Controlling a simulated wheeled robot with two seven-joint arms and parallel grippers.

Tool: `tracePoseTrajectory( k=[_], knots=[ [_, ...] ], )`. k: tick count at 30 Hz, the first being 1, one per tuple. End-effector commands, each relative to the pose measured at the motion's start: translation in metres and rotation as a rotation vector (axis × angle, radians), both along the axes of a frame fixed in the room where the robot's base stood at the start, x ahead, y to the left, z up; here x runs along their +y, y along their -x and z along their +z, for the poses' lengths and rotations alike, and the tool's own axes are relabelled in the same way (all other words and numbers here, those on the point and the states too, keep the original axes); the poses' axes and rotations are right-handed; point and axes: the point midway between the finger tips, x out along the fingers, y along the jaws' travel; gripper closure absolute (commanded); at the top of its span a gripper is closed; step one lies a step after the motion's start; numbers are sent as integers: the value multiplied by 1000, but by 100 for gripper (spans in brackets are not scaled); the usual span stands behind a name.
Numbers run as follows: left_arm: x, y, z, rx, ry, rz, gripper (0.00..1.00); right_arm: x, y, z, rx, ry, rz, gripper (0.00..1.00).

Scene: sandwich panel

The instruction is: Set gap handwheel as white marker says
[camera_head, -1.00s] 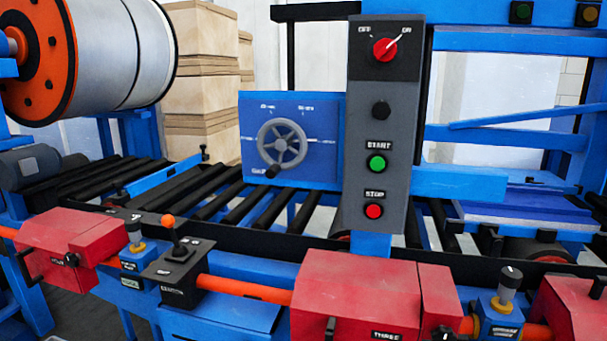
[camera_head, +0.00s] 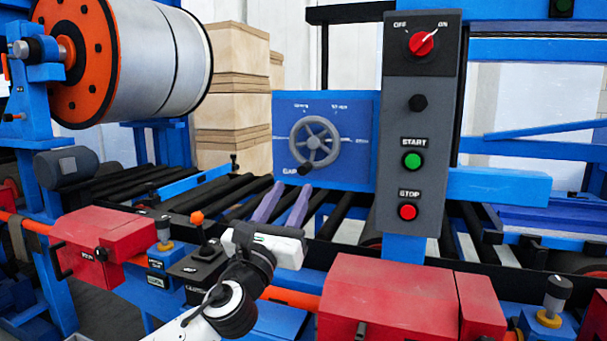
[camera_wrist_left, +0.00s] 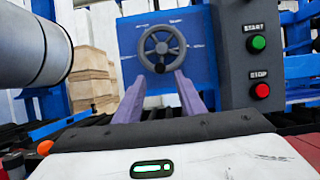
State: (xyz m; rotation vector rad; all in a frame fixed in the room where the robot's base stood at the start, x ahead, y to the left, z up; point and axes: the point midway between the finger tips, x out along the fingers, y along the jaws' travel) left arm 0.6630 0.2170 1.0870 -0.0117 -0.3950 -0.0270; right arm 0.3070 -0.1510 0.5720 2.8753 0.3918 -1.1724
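The gap handwheel (camera_head: 314,142) is a grey spoked wheel on a blue panel (camera_head: 358,105), with a dark crank knob (camera_head: 304,169) at its lower left rim. Small white marks and lettering surround the wheel; most are too small to read. My left gripper (camera_head: 284,205) is in front of and below the wheel, apart from it. Its two purple fingers are spread with nothing between them. In the left wrist view the wheel (camera_wrist_left: 162,46) shows just beyond the fingertips, the knob at its bottom. My right gripper is not in view.
A grey control box (camera_head: 416,150) with a red switch, START and STOP buttons stands right of the wheel. Black rollers (camera_head: 215,190) lie below. Red boxes (camera_head: 385,300), a lever with an orange knob (camera_head: 197,217) and a large roll (camera_head: 150,60) are nearby.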

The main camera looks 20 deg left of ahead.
Motion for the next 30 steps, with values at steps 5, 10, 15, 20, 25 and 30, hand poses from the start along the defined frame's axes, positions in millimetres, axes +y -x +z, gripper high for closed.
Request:
tracePoseTrajectory(
  k=[5, 10, 15, 20, 25, 30],
  knots=[
    [-1, -32, 15, -1, 5, 0, 64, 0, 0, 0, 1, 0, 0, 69],
    [-2, -59, 26, 0, 7, -2, 64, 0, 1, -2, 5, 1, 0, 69],
    [-2, -75, 31, 2, 8, -2, 64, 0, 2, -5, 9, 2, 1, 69],
    [-2, -80, 33, 2, 7, -3, 64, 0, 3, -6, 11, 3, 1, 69],
    [-2, -80, 33, 2, 7, -3, 64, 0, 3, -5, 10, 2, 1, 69],
    [-2, -80, 33, 2, 7, -3, 82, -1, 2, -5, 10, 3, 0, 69]
  ],
)
